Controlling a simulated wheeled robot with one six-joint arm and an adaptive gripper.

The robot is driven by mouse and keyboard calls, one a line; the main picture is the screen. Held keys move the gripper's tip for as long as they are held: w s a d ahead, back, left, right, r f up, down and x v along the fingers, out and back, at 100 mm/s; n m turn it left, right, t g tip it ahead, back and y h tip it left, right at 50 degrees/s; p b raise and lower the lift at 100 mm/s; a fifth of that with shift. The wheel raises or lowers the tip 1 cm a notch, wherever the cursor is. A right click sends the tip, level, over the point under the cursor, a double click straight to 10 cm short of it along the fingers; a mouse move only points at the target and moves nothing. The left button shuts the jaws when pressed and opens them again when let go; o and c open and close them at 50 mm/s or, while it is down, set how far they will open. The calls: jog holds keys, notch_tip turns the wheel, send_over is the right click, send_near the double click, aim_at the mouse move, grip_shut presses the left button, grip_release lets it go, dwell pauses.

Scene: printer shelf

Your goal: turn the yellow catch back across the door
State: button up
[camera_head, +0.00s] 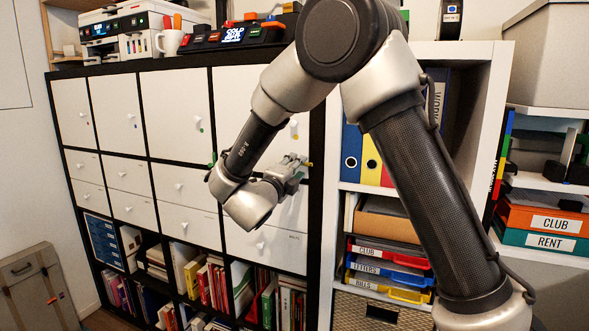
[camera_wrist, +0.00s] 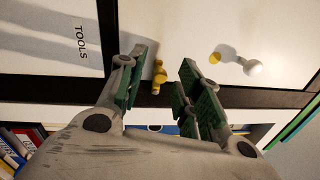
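The yellow catch (camera_wrist: 158,77) is a small knobbed piece at the edge of a white door (camera_wrist: 185,25), by the dark frame strip (camera_wrist: 265,97). Its lower end in the wrist view is over the dark strip; whether its other end overlaps the door is hard to tell. My gripper (camera_wrist: 164,62) is open, with one green-padded finger on each side of the catch. I see no clear contact. In the head view my gripper (camera_head: 300,164) is at the cabinet's right post, and only a yellow bit of the catch (camera_head: 309,164) shows beyond it.
The door has a white knob (camera_wrist: 253,67) and a yellow dot (camera_wrist: 214,58) to the right of the fingers. A drawer marked TOOLS (camera_wrist: 60,45) lies to the left. In the head view, an open white shelf (camera_head: 327,215) with binders and trays stands close on the right.

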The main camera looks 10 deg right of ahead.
jog(key=shift+s, duration=0.1)
jog(key=v, duration=1.2)
